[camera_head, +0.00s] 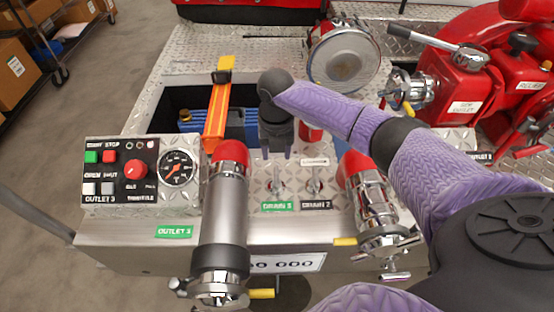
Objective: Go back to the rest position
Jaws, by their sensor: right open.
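My right arm reaches in from the right, purple with dark joints. My right gripper (277,152) points down over the front panel, just above the drain levers. It is open, and I see nothing between its fingers. The lever of drain 1 (275,182) stands just below the fingertips; I cannot tell whether they touch it. The lever of drain 2 (315,182) is to its right. My left gripper is not in view.
A control panel (125,172) with buttons and a gauge is at the left. Outlet pipes (228,210) and (372,205) flank the levers. An orange-yellow bar (218,110) stands behind. A red pump (475,85) and round metal cap (343,60) are at the back. Boxes (15,70) stand far left.

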